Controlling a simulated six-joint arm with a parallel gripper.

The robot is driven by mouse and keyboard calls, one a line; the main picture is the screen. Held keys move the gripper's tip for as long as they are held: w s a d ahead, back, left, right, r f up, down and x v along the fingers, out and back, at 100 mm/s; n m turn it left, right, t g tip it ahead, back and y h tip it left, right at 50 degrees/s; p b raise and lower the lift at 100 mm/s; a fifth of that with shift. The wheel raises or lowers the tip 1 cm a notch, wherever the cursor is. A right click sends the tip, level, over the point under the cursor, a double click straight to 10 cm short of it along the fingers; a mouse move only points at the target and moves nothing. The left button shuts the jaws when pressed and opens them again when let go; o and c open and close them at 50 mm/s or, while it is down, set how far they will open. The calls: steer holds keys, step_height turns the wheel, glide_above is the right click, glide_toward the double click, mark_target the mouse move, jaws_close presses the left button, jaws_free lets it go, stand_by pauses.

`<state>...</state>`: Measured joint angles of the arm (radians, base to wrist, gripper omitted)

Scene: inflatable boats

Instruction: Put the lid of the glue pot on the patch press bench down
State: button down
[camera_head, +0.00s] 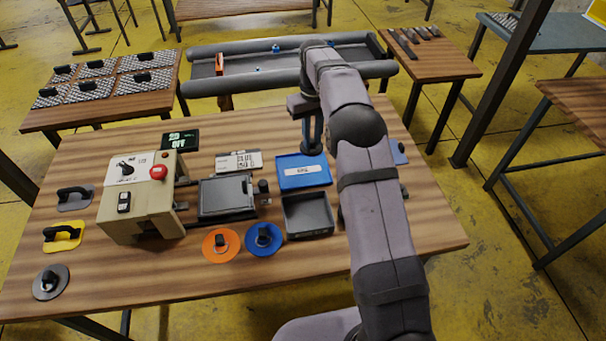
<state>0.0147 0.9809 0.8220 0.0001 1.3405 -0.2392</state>
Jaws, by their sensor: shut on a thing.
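A dark, open, box-shaped pot (308,215), which looks like the glue pot, stands at the right of the bench. Its inside shows empty and grey. A blue panel with a white label (303,171), which looks like its lid, is raised open at the pot's far side. My gripper (312,151) points down at the far edge of this lid and is shut on it. The fingertips are small and dark here, so the exact hold is hard to see. My arm hides the bench just right of the pot.
The press (227,197) stands left of the pot. A beige control box (142,197) with a red button is farther left. Orange (221,245) and blue (264,239) round handled discs lie in front. A grey-tubed boat (290,64) lies behind the bench. The front right of the bench is bare.

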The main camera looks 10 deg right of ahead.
steer(key=shift+w+a+f+b, duration=0.2)
steer(key=shift+w+a, duration=0.15)
steer(key=shift+a, duration=0.2)
steer(key=shift+w+a+f+b, duration=0.2)
steer(key=shift+w+a, duration=0.15)
steer(key=shift+a, duration=0.2)
steer(key=shift+f+p, duration=1.25)
steer(key=shift+f, duration=3.75)
steer(key=shift+f, duration=0.2)
steer(key=c, duration=1.6)
jaws_free()
steer(key=shift+c, duration=0.2)
steer(key=shift+r, duration=0.1)
